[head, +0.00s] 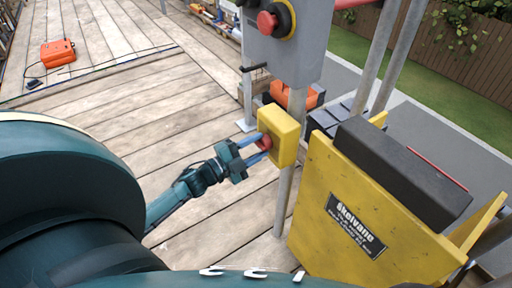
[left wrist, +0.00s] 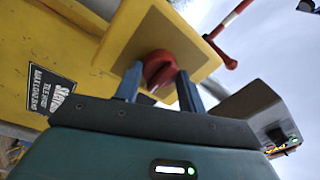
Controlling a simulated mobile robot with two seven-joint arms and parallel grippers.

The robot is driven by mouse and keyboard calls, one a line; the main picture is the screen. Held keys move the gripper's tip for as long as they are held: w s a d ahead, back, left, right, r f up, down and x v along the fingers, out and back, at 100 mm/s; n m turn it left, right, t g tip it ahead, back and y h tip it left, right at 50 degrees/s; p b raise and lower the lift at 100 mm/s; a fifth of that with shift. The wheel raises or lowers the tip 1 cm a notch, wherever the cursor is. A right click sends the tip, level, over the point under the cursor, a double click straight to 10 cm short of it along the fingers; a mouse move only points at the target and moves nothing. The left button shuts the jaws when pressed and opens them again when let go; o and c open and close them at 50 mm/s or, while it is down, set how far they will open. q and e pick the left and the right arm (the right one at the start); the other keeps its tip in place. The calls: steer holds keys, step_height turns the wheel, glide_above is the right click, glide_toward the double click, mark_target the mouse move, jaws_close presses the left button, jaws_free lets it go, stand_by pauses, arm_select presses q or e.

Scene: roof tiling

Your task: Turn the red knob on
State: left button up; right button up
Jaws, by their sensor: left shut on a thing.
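The red knob (head: 264,143) sits on the front of a yellow box (head: 284,127) mounted on a grey post. My left gripper (head: 262,149) comes in from the left and is shut on the knob, with one finger on each side of it. In the left wrist view the red knob (left wrist: 160,69) shows between the two blue-grey fingers, against the yellow box face (left wrist: 150,30). The knob's marking, if any, is hidden. My right gripper is not in view.
A grey control box with a red button (head: 267,22) hangs above the yellow box. A yellow machine (head: 345,205) with a dark pad (head: 400,170) stands close at the right. An orange case (head: 57,53) lies on the wooden deck at the far left. The deck left of the post is mostly clear.

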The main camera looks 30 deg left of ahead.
arm_select(q)
steer(key=o, duration=1)
steer(key=v, duration=1.3)
steer(key=shift+s+f+p, duration=0.1)
steer(key=shift+p, duration=0.25)
steer(key=shift+d, duration=0.1)
